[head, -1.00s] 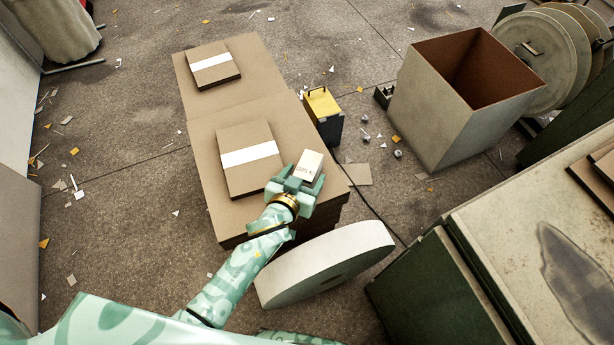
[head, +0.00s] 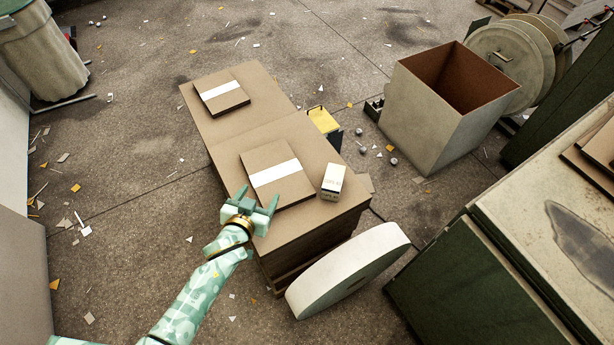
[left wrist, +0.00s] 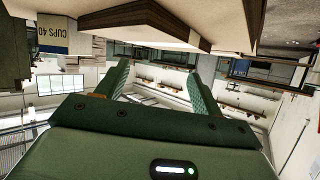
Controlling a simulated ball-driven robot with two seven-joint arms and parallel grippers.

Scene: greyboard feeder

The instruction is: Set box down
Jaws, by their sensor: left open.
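The small white box (head: 333,179) stands on the near right part of the cardboard stack (head: 328,212), close to its right edge. In the left wrist view the box (left wrist: 57,36) shows at upper left with "CUPS 40" printed on it and a dark blue band. My left gripper (head: 256,199) is open and empty at the stack's near left edge, left of the box and apart from it. Its two fingers (left wrist: 158,92) stand spread in the left wrist view with nothing between them. My right gripper is not in view.
A banded board bundle (head: 292,190) lies beside the box, and another (head: 223,100) lies farther back. A large pale disc (head: 345,270) leans near the stack's front. A yellow-topped case (head: 323,119) and an open bin (head: 425,110) stand beyond. A green cabinet (head: 470,290) is at right.

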